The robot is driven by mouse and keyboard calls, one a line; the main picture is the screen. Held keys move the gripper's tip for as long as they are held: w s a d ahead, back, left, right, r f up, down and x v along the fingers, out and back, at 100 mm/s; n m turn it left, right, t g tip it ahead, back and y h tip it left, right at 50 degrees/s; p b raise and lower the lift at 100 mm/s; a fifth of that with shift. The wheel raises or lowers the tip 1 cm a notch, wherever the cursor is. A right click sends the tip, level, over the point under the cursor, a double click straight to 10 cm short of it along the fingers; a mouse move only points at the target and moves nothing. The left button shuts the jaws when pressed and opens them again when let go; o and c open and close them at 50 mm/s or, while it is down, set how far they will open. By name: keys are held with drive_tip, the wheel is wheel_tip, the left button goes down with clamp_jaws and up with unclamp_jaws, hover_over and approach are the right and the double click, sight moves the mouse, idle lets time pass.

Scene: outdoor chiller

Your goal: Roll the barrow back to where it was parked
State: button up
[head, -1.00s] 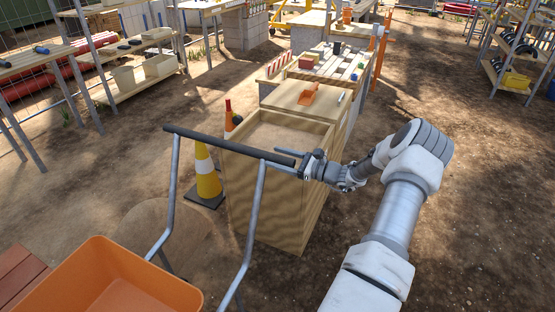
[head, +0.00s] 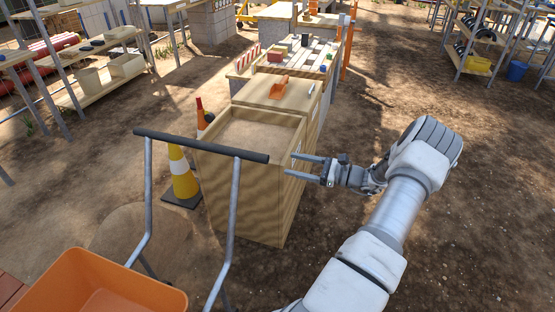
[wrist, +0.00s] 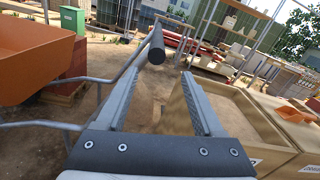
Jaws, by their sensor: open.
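The barrow has an orange tray (head: 95,283) at the lower left of the head view, two grey tube handles and a dark crossbar (head: 200,145) joining them. The tray (wrist: 30,60) also shows at the left of the wrist view. My gripper (head: 289,166) is open and empty, just right of the crossbar's right end, with a small gap between them in the head view. In the wrist view the bar's round end (wrist: 157,48) lies ahead, between the lines of the two fingers. The barrow's wheel is not visible.
A wooden box of sand (head: 248,190) stands right behind the crossbar. A yellow and white cone (head: 182,178) stands left of it. A workbench (head: 290,60) extends behind. Shelves (head: 95,70) stand at the left. Open dirt ground (head: 440,130) lies to the right.

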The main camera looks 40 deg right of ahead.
drive_tip(key=v, duration=0.2)
drive_tip(key=shift+s+d, duration=0.15)
drive_tip(key=shift+s, duration=0.1)
idle(0.4)
